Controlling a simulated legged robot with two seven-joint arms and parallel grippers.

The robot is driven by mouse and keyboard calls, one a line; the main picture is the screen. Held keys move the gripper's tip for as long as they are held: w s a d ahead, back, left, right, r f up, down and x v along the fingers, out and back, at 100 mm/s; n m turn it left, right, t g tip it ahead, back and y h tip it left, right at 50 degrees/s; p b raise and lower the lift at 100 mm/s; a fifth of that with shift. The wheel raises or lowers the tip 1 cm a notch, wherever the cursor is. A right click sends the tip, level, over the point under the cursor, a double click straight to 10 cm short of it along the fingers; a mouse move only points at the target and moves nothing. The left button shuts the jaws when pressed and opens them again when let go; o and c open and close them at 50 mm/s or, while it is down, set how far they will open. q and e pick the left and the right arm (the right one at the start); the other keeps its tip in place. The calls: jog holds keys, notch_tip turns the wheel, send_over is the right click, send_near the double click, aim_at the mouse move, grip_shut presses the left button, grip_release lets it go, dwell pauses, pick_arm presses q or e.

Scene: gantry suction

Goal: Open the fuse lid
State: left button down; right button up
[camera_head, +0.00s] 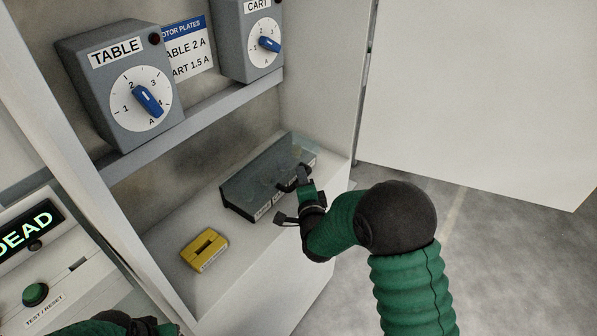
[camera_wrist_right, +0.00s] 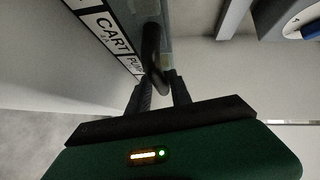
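The fuse box (camera_head: 245,195) sits on the cabinet's lower shelf, and its see-through fuse lid (camera_head: 262,170) lies down over it. The lid has a dark handle (camera_head: 290,184) at its front right. My right gripper (camera_head: 304,184) is at this handle. In the right wrist view the black handle (camera_wrist_right: 152,50) reaches down between the two fingertips (camera_wrist_right: 160,82), close to both. Whether they press on it I cannot tell. My left gripper (camera_head: 150,326) is partly in view at the bottom left, away from the box; its fingers are not clear.
A yellow block with a slot (camera_head: 204,249) lies on the shelf left of the fuse box. Above are the TABLE (camera_head: 118,80) and CART (camera_head: 250,40) dial boxes on a rail (camera_head: 200,122). A panel reading DEAD with a green button (camera_head: 36,293) is at left. Open floor lies right.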

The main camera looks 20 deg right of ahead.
jog(key=shift+w+f, duration=0.15)
jog(key=shift+c, duration=0.2)
jog(key=shift+a, duration=0.45)
grip_shut()
jog(key=shift+s+d+f, duration=0.1)
jog(key=shift+s, duration=0.1)
dwell(0.4)
